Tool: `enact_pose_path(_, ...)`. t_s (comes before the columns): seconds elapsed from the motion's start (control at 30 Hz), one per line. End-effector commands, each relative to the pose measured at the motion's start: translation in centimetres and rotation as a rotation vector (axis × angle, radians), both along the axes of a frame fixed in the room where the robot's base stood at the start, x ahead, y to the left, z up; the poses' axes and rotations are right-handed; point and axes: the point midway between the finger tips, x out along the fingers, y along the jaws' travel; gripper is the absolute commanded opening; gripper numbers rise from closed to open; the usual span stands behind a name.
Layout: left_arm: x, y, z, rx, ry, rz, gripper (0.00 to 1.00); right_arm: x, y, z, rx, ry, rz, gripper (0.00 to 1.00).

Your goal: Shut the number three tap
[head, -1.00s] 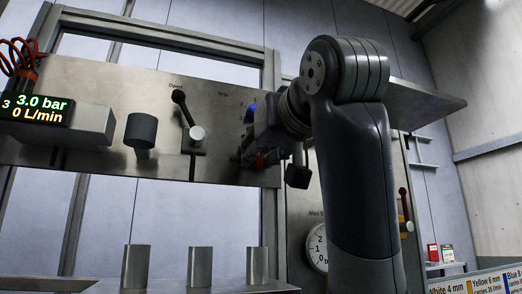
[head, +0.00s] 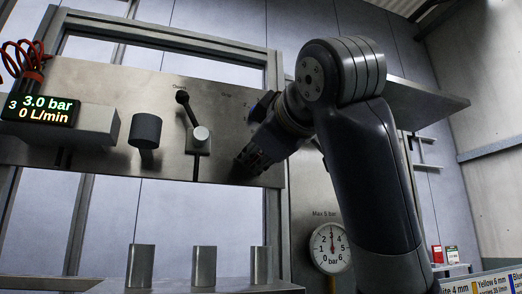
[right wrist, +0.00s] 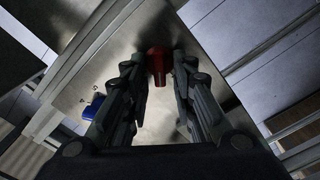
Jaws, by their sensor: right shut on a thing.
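A steel panel (head: 95,85) carries a black lever (head: 183,99) on a pale round hub (head: 201,133), with the word "Open" above it. The lever points up and slightly left. I cannot read a tap number beside it. My right gripper (head: 250,158) is at the panel's lower right part, tilted down to the left. A blue handle (right wrist: 93,106) is apart from the fingers. My left gripper is not in view.
A display (head: 42,107) reads 3, 3.0 bar and 0 L/min. A dark round knob (head: 145,130) sits between it and the lever. A pressure gauge (head: 331,248) is at right, beneath my arm. Steel cylinders (head: 204,266) stand below the panel.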

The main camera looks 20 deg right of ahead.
Motion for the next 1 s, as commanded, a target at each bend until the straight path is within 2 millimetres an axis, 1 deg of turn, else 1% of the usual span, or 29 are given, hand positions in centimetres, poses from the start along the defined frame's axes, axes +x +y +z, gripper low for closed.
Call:
enact_pose_path(0.2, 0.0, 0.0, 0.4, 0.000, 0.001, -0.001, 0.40, 0.0, 0.0, -0.1, -0.206, -0.008, -0.002, 0.00)
enact_pose_path(0.5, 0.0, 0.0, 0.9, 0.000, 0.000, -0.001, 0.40, 0.0, 0.1, -0.3, -0.455, -0.017, -0.002, 0.00)
enact_pose_path(0.7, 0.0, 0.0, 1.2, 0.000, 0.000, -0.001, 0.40, 0.0, 0.2, -0.4, -0.571, -0.022, -0.002, 0.00)
enact_pose_path(1.0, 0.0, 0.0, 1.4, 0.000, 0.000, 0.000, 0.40, 0.0, 0.1, -0.5, -0.654, -0.026, -0.003, 0.00)
